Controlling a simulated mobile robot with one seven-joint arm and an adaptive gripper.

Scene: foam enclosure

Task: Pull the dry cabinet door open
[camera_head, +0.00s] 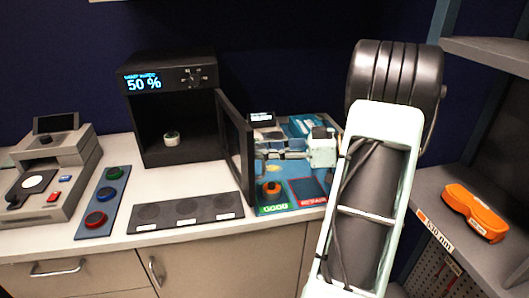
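The dry cabinet (172,75) is a black box at the back of the counter, with a lit "50 %" display on its top panel. Its dark-framed door (236,148) stands wide open, swung out toward the front on the right side. A small round whitish item (171,138) sits inside on the cabinet floor. My gripper (262,154) is just right of the door, its fingers pointing left at the door's outer face. The fingertips are close to the door's edge; I cannot tell if they touch it. The finger gap is too small to read.
A blue mat (327,186) with a green "GOOD" area and a red area lies below my gripper, with an orange-topped item (271,188) on it. A dark tray (188,212) lies in front of the cabinet. A button panel (101,202) and grey instrument (48,168) stand left. Orange goggles (476,212) lie right.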

